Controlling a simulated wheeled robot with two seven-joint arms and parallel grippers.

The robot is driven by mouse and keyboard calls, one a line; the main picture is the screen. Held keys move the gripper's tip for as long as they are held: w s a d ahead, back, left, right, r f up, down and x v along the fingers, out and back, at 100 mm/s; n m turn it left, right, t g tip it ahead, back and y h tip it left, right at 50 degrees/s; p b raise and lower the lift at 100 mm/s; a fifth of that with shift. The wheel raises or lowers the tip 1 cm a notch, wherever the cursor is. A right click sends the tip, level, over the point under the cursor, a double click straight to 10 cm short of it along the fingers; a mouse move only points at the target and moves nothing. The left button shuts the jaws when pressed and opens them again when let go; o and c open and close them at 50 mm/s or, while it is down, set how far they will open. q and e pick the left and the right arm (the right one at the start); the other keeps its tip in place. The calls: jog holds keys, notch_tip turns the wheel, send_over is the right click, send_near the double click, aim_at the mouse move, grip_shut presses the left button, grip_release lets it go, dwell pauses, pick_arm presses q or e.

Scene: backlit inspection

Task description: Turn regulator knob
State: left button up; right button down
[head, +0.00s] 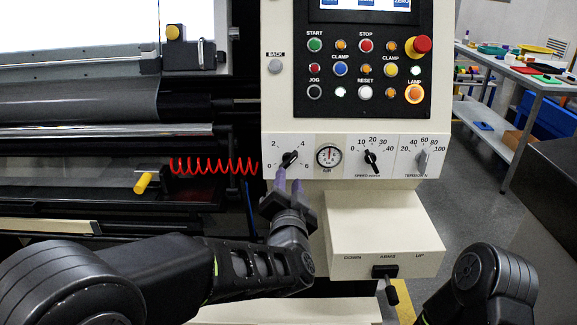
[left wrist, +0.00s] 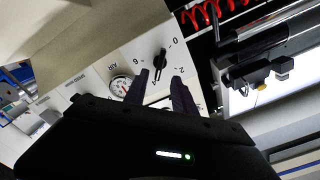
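The regulator knob (head: 290,158) is a small black pointer knob on the cream panel, on a dial marked 0 to 6, left of the round AIR gauge (head: 328,156). In the head view its handle tilts toward the upper right. The knob (left wrist: 160,60) also shows in the left wrist view, just beyond the fingertips, with the gauge (left wrist: 121,86) beside it. My left gripper (head: 288,182) is open just below the knob, its two fingers apart and nothing between them. Whether a fingertip touches the knob I cannot tell. My right gripper is out of view.
SPEED (head: 371,158) and TENSION (head: 422,160) knobs sit to the right on the same panel. A button panel (head: 362,75) is above. A cream box with an ARMS lever (head: 385,272) juts out lower right. A red coiled hose (head: 213,166) hangs left.

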aim_at(288, 164)
pick_arm(q)
jog(key=w, duration=0.7)
jog(key=shift+w, duration=0.25)
jog(key=shift+c, duration=0.4)
grip_shut()
